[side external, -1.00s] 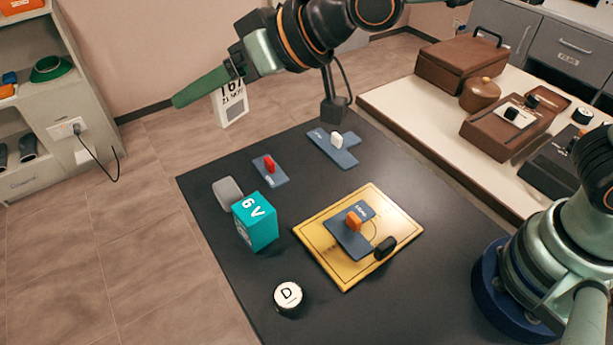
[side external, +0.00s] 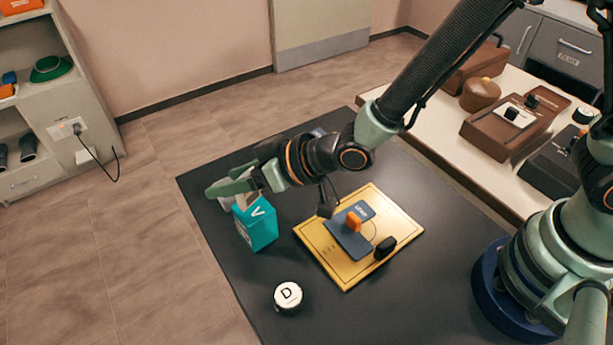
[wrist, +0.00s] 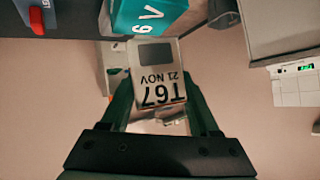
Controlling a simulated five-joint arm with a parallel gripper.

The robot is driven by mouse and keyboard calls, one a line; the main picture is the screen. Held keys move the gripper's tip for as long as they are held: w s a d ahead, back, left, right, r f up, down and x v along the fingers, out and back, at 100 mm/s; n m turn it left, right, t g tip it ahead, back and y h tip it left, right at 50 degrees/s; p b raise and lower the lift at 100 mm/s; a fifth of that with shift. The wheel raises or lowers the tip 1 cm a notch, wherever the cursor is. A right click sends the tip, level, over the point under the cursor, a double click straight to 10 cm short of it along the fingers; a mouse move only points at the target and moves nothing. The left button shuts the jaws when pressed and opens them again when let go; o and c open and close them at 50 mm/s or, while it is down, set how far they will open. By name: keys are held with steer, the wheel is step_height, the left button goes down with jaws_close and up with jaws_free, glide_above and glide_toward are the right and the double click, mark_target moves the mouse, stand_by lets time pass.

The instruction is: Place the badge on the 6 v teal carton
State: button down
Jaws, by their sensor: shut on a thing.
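The badge (wrist: 158,72), a pale card printed "T67 21 NOV" with a grey rectangle, is between my gripper's (wrist: 160,92) green fingers in the wrist view. My gripper is shut on it. In the side view my gripper (side external: 232,186) is over the top back of the teal carton (side external: 258,228) and mostly hides the badge. The carton stands upright on the dark table, its "V" showing. In the wrist view the carton (wrist: 146,14), marked "6 V", is just beyond the badge; I cannot tell whether they touch.
A yellow board (side external: 312,247) bears a blue plate (side external: 340,238) with an orange knob, and a black piece (side external: 385,247). A white-topped "D" puck (side external: 288,297) stands at the front. A red knob (wrist: 37,21) shows in the wrist view. The table right of the puck is clear.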

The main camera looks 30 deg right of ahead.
steer(key=shift+f, duration=0.75)
steer(key=shift+f, duration=0.1)
steer(key=shift+c, duration=0.6)
jaws_free()
